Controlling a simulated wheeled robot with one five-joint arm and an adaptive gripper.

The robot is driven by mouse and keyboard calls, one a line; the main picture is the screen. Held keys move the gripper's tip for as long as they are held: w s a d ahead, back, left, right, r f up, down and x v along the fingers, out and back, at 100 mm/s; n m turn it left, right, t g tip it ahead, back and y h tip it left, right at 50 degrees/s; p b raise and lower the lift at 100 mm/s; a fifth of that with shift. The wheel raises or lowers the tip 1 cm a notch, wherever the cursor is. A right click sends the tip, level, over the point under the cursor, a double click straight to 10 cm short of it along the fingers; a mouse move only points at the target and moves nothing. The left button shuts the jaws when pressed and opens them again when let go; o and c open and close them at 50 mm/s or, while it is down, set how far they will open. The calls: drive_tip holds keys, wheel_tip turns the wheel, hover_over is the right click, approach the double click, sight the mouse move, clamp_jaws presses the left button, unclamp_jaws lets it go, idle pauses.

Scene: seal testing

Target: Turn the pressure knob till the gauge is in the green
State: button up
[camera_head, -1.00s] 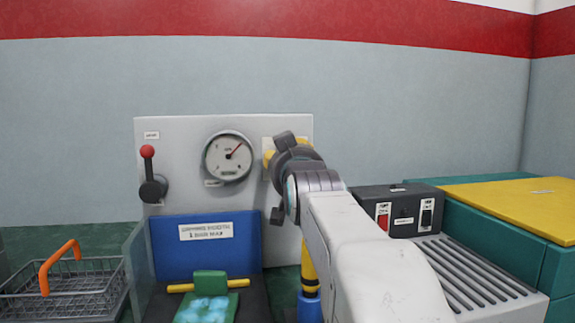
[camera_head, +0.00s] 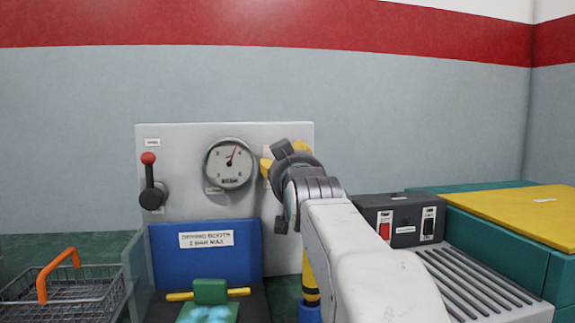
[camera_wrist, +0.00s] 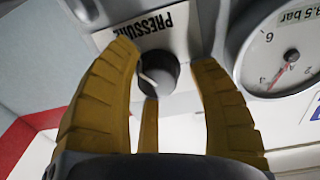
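The pressure knob (camera_wrist: 160,72) is dark and round, with a pale pointer mark, under the PRESSURE label in the wrist view. In the head view my arm hides it. My gripper (camera_wrist: 163,56) has its yellow fingers on either side of the knob, with gaps visible, so it looks open around it. In the head view my gripper (camera_head: 284,158) is at the panel's right side. The round gauge (camera_head: 230,163) has a red needle pointing up and slightly right. The gauge (camera_wrist: 288,55) is partly cut off in the wrist view, with a "3.5 bar" label. I cannot make out a green zone.
The grey panel (camera_head: 185,135) carries a red-knobbed lever (camera_head: 150,180) at left. A blue block (camera_head: 205,250) stands below the gauge. A wire basket (camera_head: 70,295) is at left. A black switch box (camera_head: 405,218) and a teal-and-yellow unit (camera_head: 515,210) stand at right.

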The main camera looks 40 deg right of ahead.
drive_tip(key=shift+o, duration=0.4)
drive_tip(key=v, duration=0.7)
drive_tip(key=shift+s, duration=0.25)
